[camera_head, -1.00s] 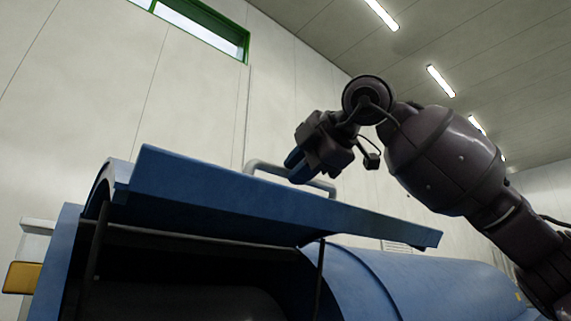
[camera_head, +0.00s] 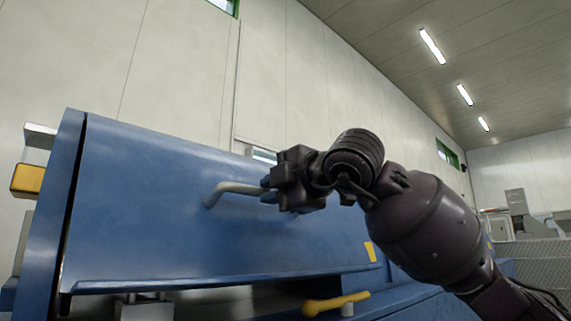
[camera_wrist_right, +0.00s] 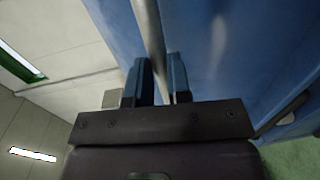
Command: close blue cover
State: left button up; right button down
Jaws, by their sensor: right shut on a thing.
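A grey bar handle (camera_head: 232,188) stands out from the cover. My right gripper (camera_head: 270,188) is at the handle's right part. In the right wrist view the two blue fingers (camera_wrist_right: 161,80) stand on either side of the handle bar (camera_wrist_right: 151,35), with the blue cover (camera_wrist_right: 215,50) behind. My right gripper is shut on the handle. The handle's right end is hidden behind the gripper. My left gripper is out of view.
A yellow lever (camera_head: 335,303) sits on the machine below the cover's lower right edge. A yellow block (camera_head: 27,180) sticks out at the left. Grey equipment and a mesh fence (camera_head: 535,255) stand far right.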

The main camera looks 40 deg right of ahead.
jog(key=c, duration=1.8)
grip_release()
jog(key=f, duration=0.1)
jog(key=w+f, duration=0.1)
jog(key=f, duration=0.1)
jog(key=shift+w+a+f, duration=0.1)
jog(key=shift+w+f, duration=0.2)
jog(key=shift+w, duration=0.1)
jog(key=shift+o, duration=1.2)
jog(key=shift+w+r, duration=0.1)
jog(key=shift+r, duration=0.05)
jog(key=o, duration=0.5)
jog(key=shift+s+r, duration=0.25)
jog(key=shift+c, duration=0.2)
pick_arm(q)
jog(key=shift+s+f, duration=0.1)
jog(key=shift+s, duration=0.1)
pick_arm(e)
jog(key=shift+o, duration=0.2)
jog(key=shift+w+f, duration=0.15)
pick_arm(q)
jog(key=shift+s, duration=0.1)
pick_arm(e)
jog(key=s+d, duration=0.1)
jog(key=s, duration=0.9)
jog(key=shift+s+d+r, duration=0.2)
jog(key=shift+s+r, duration=0.1)
jog(key=shift+r, duration=0.15)
